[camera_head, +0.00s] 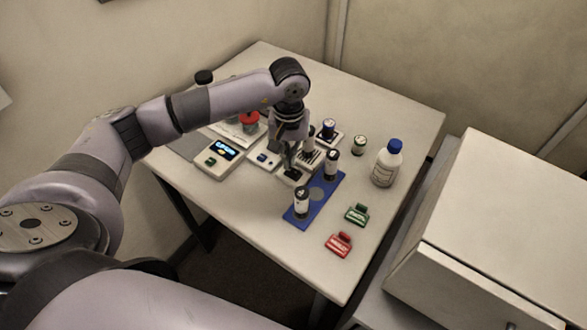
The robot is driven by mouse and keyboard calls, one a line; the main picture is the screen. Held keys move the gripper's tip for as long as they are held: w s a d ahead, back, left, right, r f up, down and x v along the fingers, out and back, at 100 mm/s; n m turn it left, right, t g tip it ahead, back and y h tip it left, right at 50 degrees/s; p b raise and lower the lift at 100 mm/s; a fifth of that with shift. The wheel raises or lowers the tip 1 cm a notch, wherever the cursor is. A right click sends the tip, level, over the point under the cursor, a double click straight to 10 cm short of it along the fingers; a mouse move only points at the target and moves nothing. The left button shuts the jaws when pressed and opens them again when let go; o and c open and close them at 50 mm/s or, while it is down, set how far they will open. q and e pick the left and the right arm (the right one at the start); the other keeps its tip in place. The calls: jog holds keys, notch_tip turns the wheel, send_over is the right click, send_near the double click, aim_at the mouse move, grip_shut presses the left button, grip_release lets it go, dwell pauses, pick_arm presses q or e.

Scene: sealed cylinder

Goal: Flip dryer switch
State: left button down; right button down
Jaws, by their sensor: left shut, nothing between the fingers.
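My left gripper (290,167) reaches down over the table from above and is shut and empty. Its fingertips are at a small pale device (293,178) with dark parts, which looks like the dryer; whether they touch it or its switch cannot be told. The gripper and wrist hide part of this device, and the switch itself is too small to make out. A second pale unit (263,159) with a small blue mark stands just to the left. My right gripper is out of view.
A blue mat (299,223) holds a dark-capped vial (302,203) and another vial (331,166). A lit display unit (218,157) stands left. A blue-capped bottle (386,165), a green tag (357,214) and a red tag (341,243) are right. The table's front is clear.

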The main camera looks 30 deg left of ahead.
aim_at(289, 171)
pick_arm(q)
jog(key=shift+r+p, duration=0.7)
jog(key=shift+r, duration=1.45)
jog(key=shift+s+f, duration=0.1)
